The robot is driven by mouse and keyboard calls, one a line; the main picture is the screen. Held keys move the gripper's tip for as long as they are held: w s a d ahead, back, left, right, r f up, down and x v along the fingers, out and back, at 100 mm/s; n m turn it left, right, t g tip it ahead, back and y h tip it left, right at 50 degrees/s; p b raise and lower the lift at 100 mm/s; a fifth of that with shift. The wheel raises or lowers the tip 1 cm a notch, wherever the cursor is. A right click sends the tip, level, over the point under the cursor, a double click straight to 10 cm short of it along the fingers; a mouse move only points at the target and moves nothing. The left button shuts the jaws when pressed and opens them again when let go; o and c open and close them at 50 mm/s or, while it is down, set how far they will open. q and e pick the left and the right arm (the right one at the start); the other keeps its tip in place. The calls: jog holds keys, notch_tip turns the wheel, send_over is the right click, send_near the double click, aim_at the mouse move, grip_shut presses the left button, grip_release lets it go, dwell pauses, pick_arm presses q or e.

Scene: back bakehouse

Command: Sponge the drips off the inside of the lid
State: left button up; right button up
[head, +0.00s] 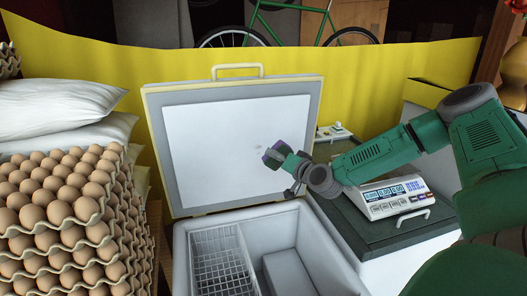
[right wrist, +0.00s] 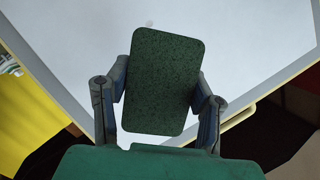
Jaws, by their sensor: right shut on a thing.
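The freezer lid (head: 215,130) stands raised, its pale inner panel facing me; it also fills the back of the right wrist view (right wrist: 80,30). A few faint drip marks (head: 258,148) show on the panel left of my right gripper; one small spot (right wrist: 149,22) shows above the sponge in the wrist view. My right gripper (head: 284,159) is shut on a sponge (head: 271,156), in front of the panel's right half. In the wrist view the sponge's dark green speckled face (right wrist: 163,80) shows between both fingers. I cannot tell whether it touches the lid. My left gripper is out of view.
The open freezer chest (head: 300,235) below holds a wire basket (head: 222,262). A scale (head: 392,197) stands on a dark counter at right, under my right arm. Stacked egg trays (head: 60,215) and white sacks (head: 60,110) crowd the left. A yellow sheet (head: 380,85) and a bicycle are behind.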

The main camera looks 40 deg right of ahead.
aim_at(254, 153)
jog(key=shift+w+a+f, duration=0.1)
jog(key=shift+w+f, duration=0.15)
jog(key=shift+f, duration=0.1)
jog(key=w+f, duration=0.1)
jog(key=w, duration=0.1)
jog(key=w+f, duration=0.1)
jog(key=w, duration=0.1)
jog(key=w+f+b, duration=0.1)
jog(key=w, duration=0.2)
jog(key=shift+a+f, duration=0.1)
jog(key=shift+f, duration=0.05)
jog(key=shift+w+d+r, duration=0.25)
jog(key=shift+w, duration=0.35)
jog(key=shift+w+d+b, duration=0.45)
jog(key=shift+w+b, duration=0.35)
jog(key=shift+b, duration=0.1)
